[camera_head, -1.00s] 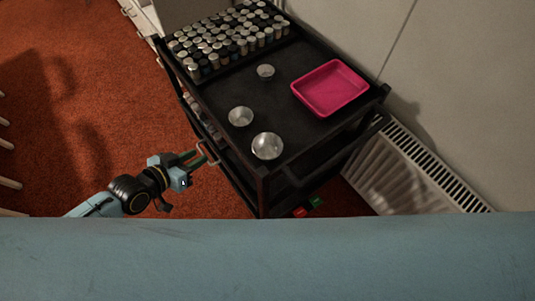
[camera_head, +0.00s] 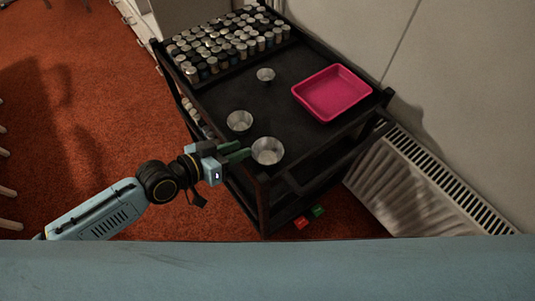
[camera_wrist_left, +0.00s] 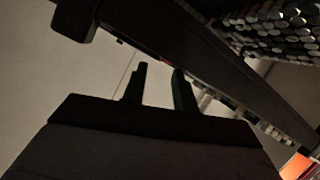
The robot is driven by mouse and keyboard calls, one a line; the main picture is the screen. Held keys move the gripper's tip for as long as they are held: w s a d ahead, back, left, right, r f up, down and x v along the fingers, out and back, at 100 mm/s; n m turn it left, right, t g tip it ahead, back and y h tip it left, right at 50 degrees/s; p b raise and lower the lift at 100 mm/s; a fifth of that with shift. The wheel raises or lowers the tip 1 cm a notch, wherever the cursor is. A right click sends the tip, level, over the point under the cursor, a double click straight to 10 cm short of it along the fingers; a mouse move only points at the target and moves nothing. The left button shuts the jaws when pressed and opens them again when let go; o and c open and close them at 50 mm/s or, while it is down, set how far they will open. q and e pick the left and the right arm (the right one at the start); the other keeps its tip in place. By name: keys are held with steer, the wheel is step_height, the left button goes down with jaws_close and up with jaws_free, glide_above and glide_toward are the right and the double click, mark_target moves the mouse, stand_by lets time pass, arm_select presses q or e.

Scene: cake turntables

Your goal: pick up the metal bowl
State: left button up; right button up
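Three round metal bowls stand on the black cart top in the head view. The largest bowl (camera_head: 267,151) is by the near corner, a smaller bowl (camera_head: 239,121) stands up-left of it, and the smallest bowl (camera_head: 265,75) is further back. My left gripper (camera_head: 245,151) is at the cart's left edge, its fingers pointing right, close to the largest bowl's left side. I cannot tell whether they touch it. In the left wrist view my left gripper (camera_wrist_left: 160,70) shows two fingers apart with nothing between them. No bowl is recognizable there. My right gripper is out of view.
A pink tray (camera_head: 332,92) lies on the cart's right side. Several small jars (camera_head: 228,42) fill a rack at the back. The cart's raised dark rim (camera_wrist_left: 195,50) crosses the left wrist view. A radiator (camera_head: 430,180) stands right of the cart.

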mark_target(255, 144)
arm_select(q)
steer(key=x, duration=0.3)
steer(key=shift+w+d+b, duration=0.15)
steer(key=shift+d+b, duration=0.15)
steer(key=shift+d, duration=0.05)
steer(key=shift+w+d+f, duration=0.2)
steer(key=shift+w+d, duration=0.05)
steer(key=shift+d, duration=0.05)
steer(key=shift+w+d+f, duration=0.1)
steer(key=shift+w+d, duration=0.05)
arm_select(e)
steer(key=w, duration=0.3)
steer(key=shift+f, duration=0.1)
arm_select(q)
steer(key=shift+c, duration=0.3)
jaws_close()
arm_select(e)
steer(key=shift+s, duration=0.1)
